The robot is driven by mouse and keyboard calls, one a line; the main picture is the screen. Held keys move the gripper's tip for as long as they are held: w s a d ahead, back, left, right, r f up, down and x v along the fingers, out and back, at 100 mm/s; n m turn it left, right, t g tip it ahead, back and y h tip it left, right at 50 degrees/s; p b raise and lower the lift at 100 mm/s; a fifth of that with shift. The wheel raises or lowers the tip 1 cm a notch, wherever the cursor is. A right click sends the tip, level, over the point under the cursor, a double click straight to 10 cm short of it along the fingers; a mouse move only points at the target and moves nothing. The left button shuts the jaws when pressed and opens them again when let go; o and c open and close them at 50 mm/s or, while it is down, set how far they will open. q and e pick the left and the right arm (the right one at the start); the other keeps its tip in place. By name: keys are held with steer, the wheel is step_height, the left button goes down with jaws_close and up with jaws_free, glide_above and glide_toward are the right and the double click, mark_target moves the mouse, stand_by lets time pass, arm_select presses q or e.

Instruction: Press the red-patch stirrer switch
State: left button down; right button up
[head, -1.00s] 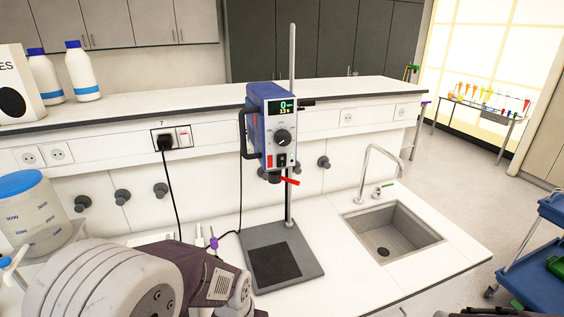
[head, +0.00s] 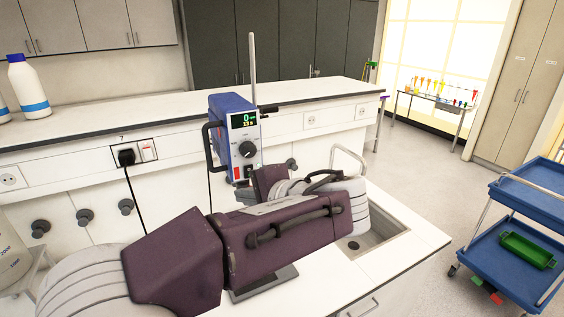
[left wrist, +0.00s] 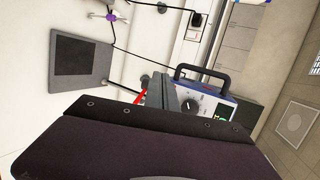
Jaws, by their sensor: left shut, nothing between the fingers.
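The blue stirrer (head: 232,125) stands on its rod over the counter, its lit display showing 0 above a round knob. The red-patch switch (head: 237,174) is low on its front face, with a black switch beside it. My left gripper (left wrist: 163,86) is shut and empty, its grey fingers in front of the stirrer's lower front in the left wrist view. In the head view my left forearm and wrist cover the stirrer's lower part. I cannot tell whether the fingertips touch it.
The stirrer's base plate (left wrist: 80,60) lies on the counter, mostly hidden in the head view. A sink (head: 352,246) with a tap is to the right. A wall socket with a black plug (head: 127,157) is at left. A blue cart (head: 520,240) stands at far right.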

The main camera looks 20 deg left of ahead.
arm_select(q)
steer(key=w+d+r+m+t+h, duration=0.1)
steer(key=d+r+m+t, duration=0.1)
steer(key=d, duration=0.5)
steer(key=shift+r+t+h+p, duration=0.4)
steer(key=shift+r+t, duration=0.1)
steer(key=shift+r, duration=0.35)
steer(key=shift+w+a, duration=0.1)
steer(key=r+p+x, duration=0.1)
steer(key=p+x, duration=0.3)
steer(key=x, duration=0.9)
steer(key=shift+w+a+r, duration=0.35)
steer(key=shift+a, duration=0.1)
